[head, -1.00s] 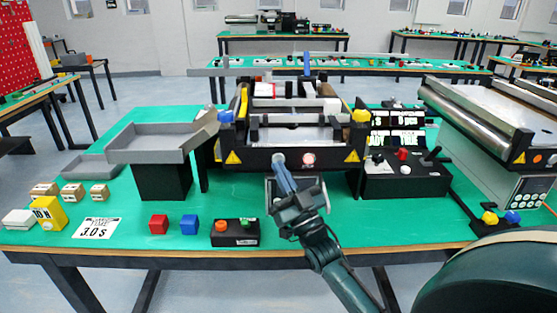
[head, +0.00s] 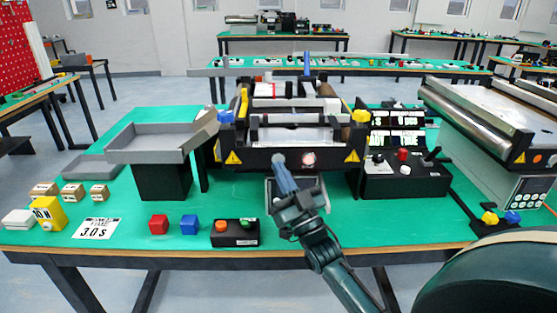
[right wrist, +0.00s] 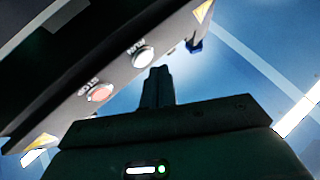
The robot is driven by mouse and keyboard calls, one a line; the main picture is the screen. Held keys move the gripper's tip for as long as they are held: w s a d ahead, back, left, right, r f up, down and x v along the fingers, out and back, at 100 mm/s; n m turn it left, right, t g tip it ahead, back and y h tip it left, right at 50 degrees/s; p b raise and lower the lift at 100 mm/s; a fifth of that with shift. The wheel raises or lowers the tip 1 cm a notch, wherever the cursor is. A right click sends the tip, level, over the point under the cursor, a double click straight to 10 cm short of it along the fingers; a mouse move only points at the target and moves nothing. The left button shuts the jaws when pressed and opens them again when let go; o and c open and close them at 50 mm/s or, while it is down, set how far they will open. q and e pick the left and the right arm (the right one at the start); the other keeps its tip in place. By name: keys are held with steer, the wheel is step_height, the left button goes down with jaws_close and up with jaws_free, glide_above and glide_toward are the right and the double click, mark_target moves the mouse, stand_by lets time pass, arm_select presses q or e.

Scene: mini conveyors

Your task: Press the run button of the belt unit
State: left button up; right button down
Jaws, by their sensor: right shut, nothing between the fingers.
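The belt unit (head: 335,162) stands in the middle of the green table, with a dark front panel and yellow warning triangles. In the right wrist view its panel carries a white round button marked RUN (right wrist: 143,56) and a reddish button marked STOP (right wrist: 100,93). The stop button also shows in the head view (head: 309,159). My right gripper (head: 279,162) is shut and empty, with its tips at the panel left of the stop button, hiding the run button there. In the right wrist view the fingertips (right wrist: 158,72) are just below the run button; contact cannot be told. My left gripper is not in view.
A grey tray on a black stand (head: 150,155) is left of the unit. A small control box (head: 235,233), a red block (head: 158,224) and a blue block (head: 190,224) lie in front. A dark box with a lever (head: 405,180) stands to the right.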

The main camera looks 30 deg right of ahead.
steer(key=shift+w+d, duration=0.1)
steer(key=shift+w, duration=0.1)
stand_by(0.4)
steer(key=shift+w+d, duration=0.15)
steer(key=shift+w, duration=0.05)
